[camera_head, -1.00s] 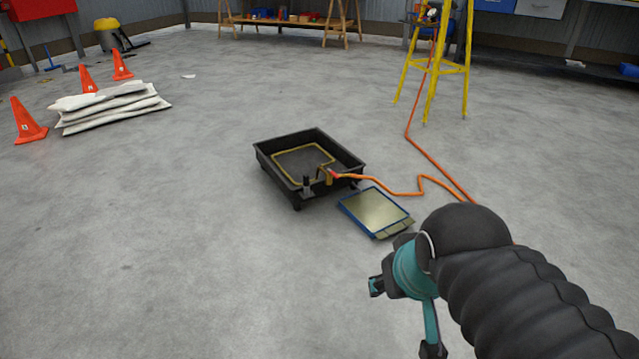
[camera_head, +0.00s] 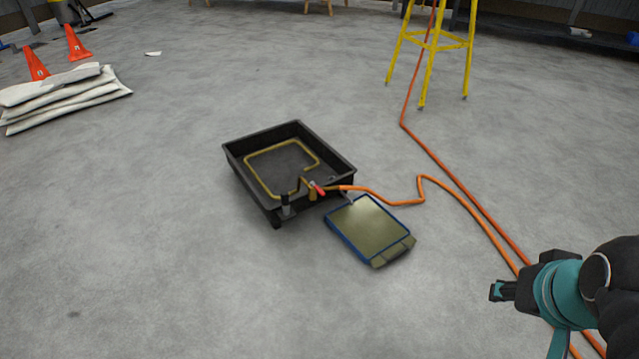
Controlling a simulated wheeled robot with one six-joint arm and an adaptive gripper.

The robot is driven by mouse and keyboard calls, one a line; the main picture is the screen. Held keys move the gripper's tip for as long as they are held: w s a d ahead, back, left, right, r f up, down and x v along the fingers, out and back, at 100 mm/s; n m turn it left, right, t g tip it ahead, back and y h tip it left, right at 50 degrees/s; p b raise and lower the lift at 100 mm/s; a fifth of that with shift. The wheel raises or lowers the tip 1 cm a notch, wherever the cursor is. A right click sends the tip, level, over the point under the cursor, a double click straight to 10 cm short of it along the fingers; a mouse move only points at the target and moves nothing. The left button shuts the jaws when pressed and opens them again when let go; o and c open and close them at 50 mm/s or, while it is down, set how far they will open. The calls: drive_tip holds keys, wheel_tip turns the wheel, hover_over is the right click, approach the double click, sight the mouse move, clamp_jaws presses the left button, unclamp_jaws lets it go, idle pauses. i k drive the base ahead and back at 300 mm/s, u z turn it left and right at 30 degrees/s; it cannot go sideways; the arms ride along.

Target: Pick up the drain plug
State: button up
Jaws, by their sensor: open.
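A black tray (camera_head: 243,180) with a yellow pipe loop (camera_head: 262,187) inside it stands on the floor near the centre. A small dark upright cylinder (camera_head: 285,203) sits at the tray's front corner; it may be the drain plug, but it is too small to tell. A brass fitting with a red handle (camera_head: 317,188) is at the tray's front side. My gripper (camera_head: 525,325) is open and empty at the lower right, well apart from the tray, partly cut off by the frame.
A blue-edged flat panel (camera_head: 368,226) lies right of the tray. An orange hose (camera_head: 455,187) runs across the floor past my gripper. A yellow stand (camera_head: 428,55) is behind. White bags (camera_head: 62,97) and orange cones (camera_head: 76,43) are far left. The front floor is clear.

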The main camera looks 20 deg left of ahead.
sight(285, 196)
drive_tip(key=u, duration=0.1)
drive_tip(key=i, duration=0.7)
drive_tip(key=u, duration=0.8)
drive_tip(key=i, duration=0.5)
drive_tip(key=u, duration=0.5)
